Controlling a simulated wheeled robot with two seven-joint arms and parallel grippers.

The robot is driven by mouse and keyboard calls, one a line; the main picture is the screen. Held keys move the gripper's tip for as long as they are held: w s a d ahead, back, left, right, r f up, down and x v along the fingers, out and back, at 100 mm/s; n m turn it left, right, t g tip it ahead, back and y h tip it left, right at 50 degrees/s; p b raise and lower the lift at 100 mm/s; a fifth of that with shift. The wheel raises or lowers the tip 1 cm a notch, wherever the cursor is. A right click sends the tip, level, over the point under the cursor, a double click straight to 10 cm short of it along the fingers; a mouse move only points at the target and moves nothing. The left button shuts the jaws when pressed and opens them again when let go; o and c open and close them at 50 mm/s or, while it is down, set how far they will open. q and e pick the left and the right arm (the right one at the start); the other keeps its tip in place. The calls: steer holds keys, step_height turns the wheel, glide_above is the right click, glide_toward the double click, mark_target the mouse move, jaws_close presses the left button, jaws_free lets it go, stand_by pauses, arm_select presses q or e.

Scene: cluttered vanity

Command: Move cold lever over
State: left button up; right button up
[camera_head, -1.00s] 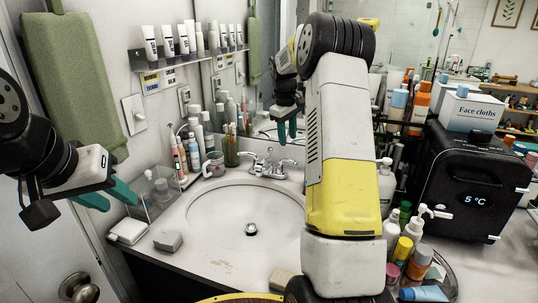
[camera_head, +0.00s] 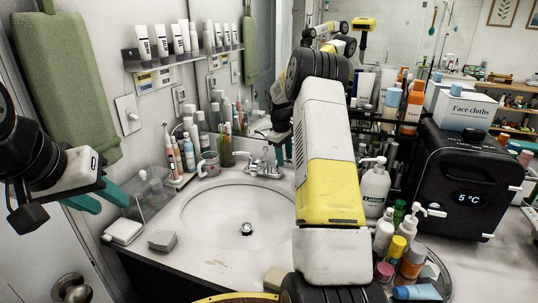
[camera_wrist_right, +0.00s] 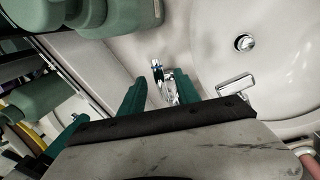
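A chrome faucet (camera_head: 262,165) stands at the back edge of the sink; its spout (camera_wrist_right: 236,84) also shows in the right wrist view. The faucet's right-hand lever, presumably the cold one, is largely hidden by my right arm in the head view. In the right wrist view a chrome lever (camera_wrist_right: 158,72) lies between the teal fingers of my right gripper (camera_wrist_right: 160,80), with gaps visible beside it. The right gripper is open; contact with the lever cannot be told. My left gripper (camera_head: 113,203) is open and empty at the far left, away from the faucet.
The white sink basin (camera_head: 205,225) is empty. Cups and brushes (camera_head: 210,164) stand left of the faucet. A soap pump bottle (camera_head: 375,188) and several smaller bottles crowd right of my right arm. A black mini fridge (camera_head: 465,185) stands further right.

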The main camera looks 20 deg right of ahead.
jaws_close()
stand_by(1.4)
